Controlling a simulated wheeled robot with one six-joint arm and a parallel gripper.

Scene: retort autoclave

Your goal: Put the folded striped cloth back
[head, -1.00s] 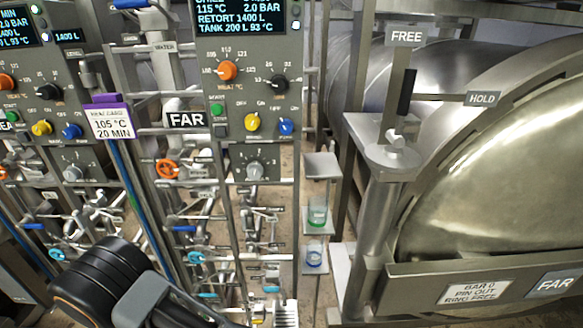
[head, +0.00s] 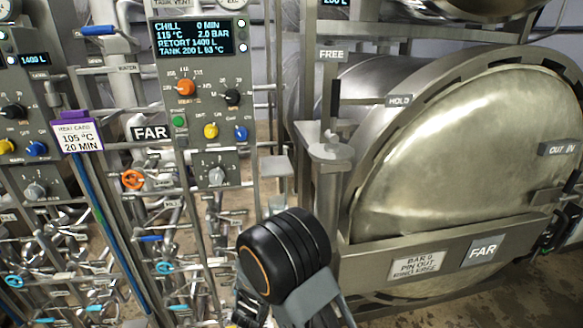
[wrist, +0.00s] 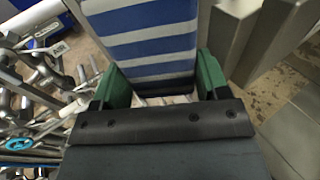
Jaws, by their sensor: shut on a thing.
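The folded striped cloth (wrist: 150,45), blue and white, fills the upper middle of the wrist view. My gripper (wrist: 165,80) has its green-padded fingers on either side of the cloth and is shut on it. The far end of the cloth runs out of the top of the wrist view. In the head view my black wrist shows at the lower middle, in front of the panel and the retort, and it hides the gripper and the cloth there.
The control panel (head: 203,85) and valve pipework stand at the left. A small grey shelf (head: 275,166) is just beyond my wrist. The large retort door (head: 460,150) marked FAR fills the right, with a handle post (head: 333,100) beside it. Bare floor shows at the lower right.

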